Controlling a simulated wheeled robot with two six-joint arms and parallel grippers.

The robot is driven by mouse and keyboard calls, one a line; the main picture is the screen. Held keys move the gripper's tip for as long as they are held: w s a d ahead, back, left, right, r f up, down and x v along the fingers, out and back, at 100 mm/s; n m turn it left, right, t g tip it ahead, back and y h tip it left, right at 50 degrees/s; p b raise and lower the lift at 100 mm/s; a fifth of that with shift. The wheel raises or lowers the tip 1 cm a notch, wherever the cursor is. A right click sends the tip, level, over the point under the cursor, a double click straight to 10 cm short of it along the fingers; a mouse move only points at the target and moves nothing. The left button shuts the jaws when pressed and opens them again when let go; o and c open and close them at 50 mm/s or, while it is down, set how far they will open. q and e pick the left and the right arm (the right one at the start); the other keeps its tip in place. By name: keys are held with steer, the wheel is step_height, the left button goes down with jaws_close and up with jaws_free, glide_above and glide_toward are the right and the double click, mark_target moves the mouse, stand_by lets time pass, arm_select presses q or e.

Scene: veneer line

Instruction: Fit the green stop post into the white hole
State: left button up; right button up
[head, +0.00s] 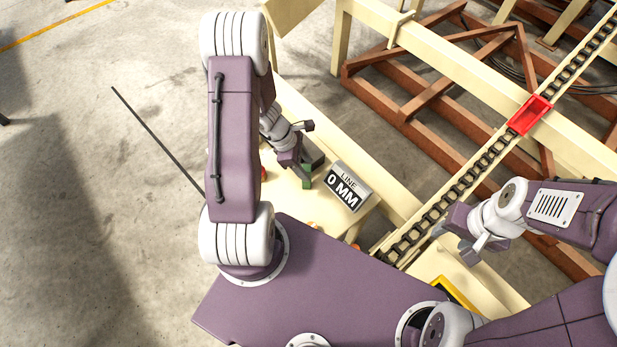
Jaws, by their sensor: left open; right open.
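A small green piece (307,181), which looks like the green stop post, stands on the cream table beside the sign. My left gripper (303,165) is open right at the green piece, partly covering it. I cannot tell whether the fingers touch it. The white hole cannot be made out; my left arm hides part of the table.
A sign reading "LINE 0 MM" (347,187) stands just right of the green piece. A chain conveyor (470,175) runs to the upper right and carries a red tray (529,115). A small red thing (264,173) shows beside my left arm.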

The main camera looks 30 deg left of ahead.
mark_target(310, 174)
arm_select(q)
steer(key=b+x, duration=0.2)
steer(key=x, duration=0.2)
steer(key=shift+f, duration=0.45)
steer(key=shift+d+f, duration=0.1)
jaws_close()
